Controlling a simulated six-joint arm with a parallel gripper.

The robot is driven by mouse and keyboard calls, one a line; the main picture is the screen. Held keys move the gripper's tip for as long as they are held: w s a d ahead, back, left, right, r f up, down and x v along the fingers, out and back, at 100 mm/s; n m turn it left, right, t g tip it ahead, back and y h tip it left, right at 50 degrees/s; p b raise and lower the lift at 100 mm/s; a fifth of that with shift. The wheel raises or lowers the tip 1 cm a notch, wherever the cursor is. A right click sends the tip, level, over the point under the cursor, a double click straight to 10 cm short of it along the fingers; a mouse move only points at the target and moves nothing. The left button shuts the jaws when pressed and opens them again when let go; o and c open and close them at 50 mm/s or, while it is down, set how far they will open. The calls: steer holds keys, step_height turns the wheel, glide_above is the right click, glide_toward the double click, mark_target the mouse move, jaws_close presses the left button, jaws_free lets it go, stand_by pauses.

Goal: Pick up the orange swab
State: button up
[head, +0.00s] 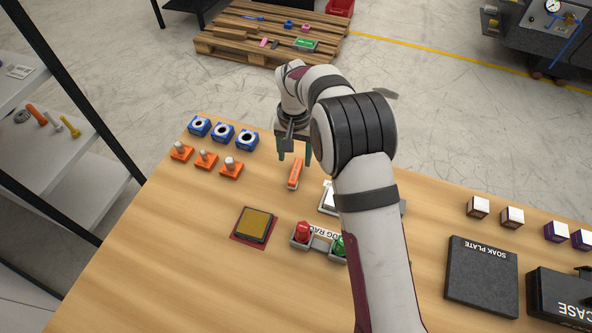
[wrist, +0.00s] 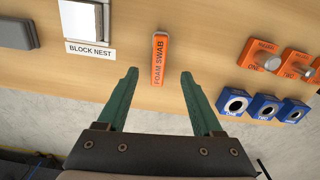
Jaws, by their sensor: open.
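The orange swab (head: 295,174) lies on the wooden table, a narrow bar with a pale end. In the wrist view the orange swab (wrist: 160,62) is labelled "FOAM SWAB" and sits ahead of and between the lines of the two fingers, apart from both. My gripper (head: 294,152) is above the table's far edge, just beyond the swab in the head view. In the wrist view my gripper (wrist: 158,76) shows two green fingers spread wide with nothing between them.
Orange blocks with pegs (head: 206,159) and blue ring blocks (head: 222,134) stand left of the swab. A block nest (wrist: 88,22) is on its other side. A rack with red and green pieces (head: 301,234) and a yellow-topped pad (head: 256,225) are nearer. Bare table surrounds the swab.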

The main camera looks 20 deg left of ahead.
mark_target(294, 174)
steer(key=f, duration=0.3)
steer(key=s+f, duration=0.1)
steer(key=f, duration=0.1)
steer(key=shift+d+f, duration=0.15)
steer(key=shift+f, duration=0.2)
jaws_close()
